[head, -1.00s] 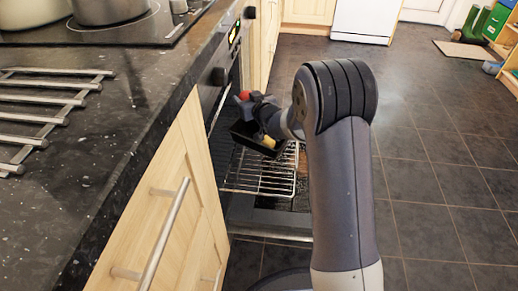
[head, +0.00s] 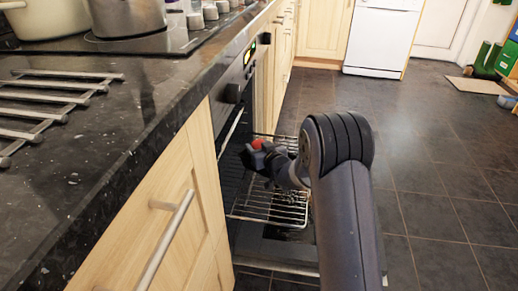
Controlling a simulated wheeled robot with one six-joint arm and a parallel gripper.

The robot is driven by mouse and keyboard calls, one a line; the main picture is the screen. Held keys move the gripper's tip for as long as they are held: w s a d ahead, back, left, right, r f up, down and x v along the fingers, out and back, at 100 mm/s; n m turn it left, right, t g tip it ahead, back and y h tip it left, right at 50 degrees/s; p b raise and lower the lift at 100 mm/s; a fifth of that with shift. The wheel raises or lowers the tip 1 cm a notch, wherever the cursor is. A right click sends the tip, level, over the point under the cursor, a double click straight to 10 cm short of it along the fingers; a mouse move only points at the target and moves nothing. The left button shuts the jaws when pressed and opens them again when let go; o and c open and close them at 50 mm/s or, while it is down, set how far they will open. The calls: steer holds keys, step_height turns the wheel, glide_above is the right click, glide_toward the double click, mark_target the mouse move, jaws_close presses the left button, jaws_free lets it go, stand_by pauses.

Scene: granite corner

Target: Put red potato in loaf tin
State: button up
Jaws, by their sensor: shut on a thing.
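The red potato (head: 257,144) shows as a small red patch at the end of my arm, in the middle of the head view. My gripper (head: 251,152) is dark and shut on the red potato, partly covering it. It is over the wire oven rack, at the open oven. I cannot make out the loaf tin now; my gripper and wrist may hide it against the dark oven.
The wire oven rack (head: 272,207) sticks out over the lowered oven door (head: 285,253). A granite worktop (head: 125,130) with a metal trivet (head: 45,105) runs along the left. The tiled floor (head: 440,190) at right is clear.

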steer(key=shift+f, duration=0.5)
steer(key=o, duration=1)
steer(key=shift+f, duration=0.2)
steer(key=shift+r, duration=0.15)
steer(key=shift+s+d+r, duration=0.25)
steer(key=shift+s+r, duration=0.25)
steer(key=shift+r, duration=0.15)
steer(key=p+v, duration=0.3)
steer(key=v, duration=0.8)
steer(key=shift+w, duration=0.1)
